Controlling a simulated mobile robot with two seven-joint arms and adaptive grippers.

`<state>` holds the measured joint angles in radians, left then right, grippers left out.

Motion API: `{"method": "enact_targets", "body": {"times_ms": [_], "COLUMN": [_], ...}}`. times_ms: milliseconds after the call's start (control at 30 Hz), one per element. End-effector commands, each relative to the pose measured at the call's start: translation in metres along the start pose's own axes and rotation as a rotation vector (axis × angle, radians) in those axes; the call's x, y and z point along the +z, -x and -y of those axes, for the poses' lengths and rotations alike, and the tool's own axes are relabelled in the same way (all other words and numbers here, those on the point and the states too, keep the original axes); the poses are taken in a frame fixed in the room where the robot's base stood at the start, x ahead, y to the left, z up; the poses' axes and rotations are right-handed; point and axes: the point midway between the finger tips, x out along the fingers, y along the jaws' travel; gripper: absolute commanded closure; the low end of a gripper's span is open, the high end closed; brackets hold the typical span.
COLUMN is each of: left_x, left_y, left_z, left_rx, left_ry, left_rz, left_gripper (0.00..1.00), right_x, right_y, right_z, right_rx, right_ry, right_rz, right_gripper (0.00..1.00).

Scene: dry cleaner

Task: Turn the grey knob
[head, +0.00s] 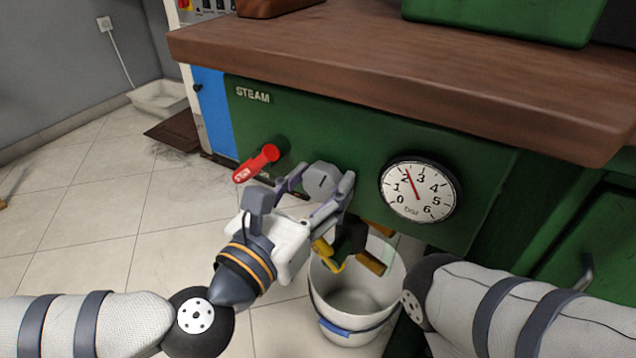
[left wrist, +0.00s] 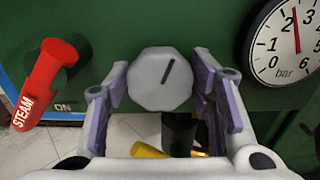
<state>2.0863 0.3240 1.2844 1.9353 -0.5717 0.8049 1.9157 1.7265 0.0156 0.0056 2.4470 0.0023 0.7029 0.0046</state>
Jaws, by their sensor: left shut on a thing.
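The grey knob (head: 321,182) sits on the green steam panel (head: 330,135), between a red lever and a pressure gauge. It is faceted with a dark pointer line; in the left wrist view the knob (left wrist: 160,80) shows its line tilted up to the right. My left gripper (head: 318,190) is shut on the knob, one finger on each side; its fingers also flank it in the left wrist view (left wrist: 161,90). My right arm (head: 500,310) comes in from the lower right, and its gripper is not in view.
The red STEAM lever (head: 256,163) is close left of the knob. The gauge (head: 419,190) to the right reads a little above 2 bar. A white bucket (head: 350,322) stands below, under yellow-handled fittings (head: 330,255). The wooden counter (head: 400,60) overhangs the panel.

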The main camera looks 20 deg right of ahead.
Motion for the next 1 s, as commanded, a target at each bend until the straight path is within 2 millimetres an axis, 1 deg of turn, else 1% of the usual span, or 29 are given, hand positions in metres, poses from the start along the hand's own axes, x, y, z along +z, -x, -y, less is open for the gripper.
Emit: {"method": "enact_targets", "body": {"times_ms": [167,367,1000], "left_x": [0.0,-0.001,-0.002], "left_y": [0.0,0.0,0.0], "left_z": [0.001,0.001,0.004], "left_rx": [-0.001,-0.001,-0.002], "left_ry": [-0.046,-0.174,-0.779], "left_rz": [-0.001,-0.002,-0.002], "left_gripper": [0.78,0.78,0.78], "right_x": [0.0,0.0,0.005], "right_y": [0.001,0.002,0.013], "right_z": [0.0,0.0,-0.001], "right_rx": [0.0,0.0,0.0], "right_ry": [0.0,-0.001,-0.002], "right_rz": [-0.002,-0.006,-0.024], "right_gripper": [0.45,0.45,0.45]}}
